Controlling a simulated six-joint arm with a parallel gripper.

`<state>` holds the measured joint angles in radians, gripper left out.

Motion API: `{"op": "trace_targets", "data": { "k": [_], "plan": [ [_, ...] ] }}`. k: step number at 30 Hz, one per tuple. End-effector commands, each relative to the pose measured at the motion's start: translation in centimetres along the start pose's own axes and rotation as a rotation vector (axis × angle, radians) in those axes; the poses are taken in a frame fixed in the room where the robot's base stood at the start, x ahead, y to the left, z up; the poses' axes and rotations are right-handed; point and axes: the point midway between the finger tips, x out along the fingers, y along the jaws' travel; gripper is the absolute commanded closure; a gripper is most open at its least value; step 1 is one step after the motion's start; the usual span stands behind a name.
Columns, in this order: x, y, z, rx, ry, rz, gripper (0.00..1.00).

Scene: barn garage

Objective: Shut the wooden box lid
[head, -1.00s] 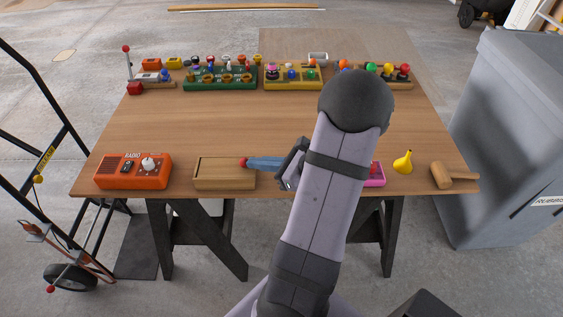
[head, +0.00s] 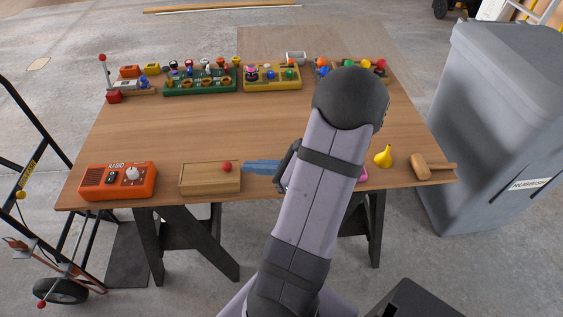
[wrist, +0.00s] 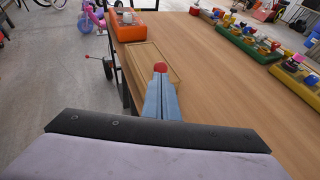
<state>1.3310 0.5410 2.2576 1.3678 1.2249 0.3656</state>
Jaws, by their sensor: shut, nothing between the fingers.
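The wooden box (head: 210,187) lies near the front edge of the table, left of my gripper in the head view. Its flat lid (head: 203,173) sits within the rim and carries a red knob (head: 227,167) near its right end. I see no open gap at the top. My gripper (head: 246,167) is shut and empty, its blue-grey fingers pointing left just right of the box, apart from the knob. In the wrist view the box (wrist: 140,56) lies ahead of my gripper (wrist: 162,82), and the knob (wrist: 160,68) shows just beyond the fingertips.
An orange radio (head: 118,181) stands close left of the box. My arm partly hides a pink thing (head: 364,175); a yellow bulb-shaped thing (head: 384,157) and a wooden mallet (head: 426,167) lie farther right. Several colourful toys line the back. The table's middle is clear.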

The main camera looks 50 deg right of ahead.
Motion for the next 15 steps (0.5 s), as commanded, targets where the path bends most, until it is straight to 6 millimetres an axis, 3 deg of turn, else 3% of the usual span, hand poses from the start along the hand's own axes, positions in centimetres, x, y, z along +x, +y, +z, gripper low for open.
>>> {"op": "trace_targets", "data": {
  "k": [6,15],
  "plan": [
    [-4.5,-0.2,-0.2,-0.003,0.002,-0.009,1.00],
    [-8.4,-0.2,-0.2,-0.002,0.001,-0.004,1.00]
  ]
}}
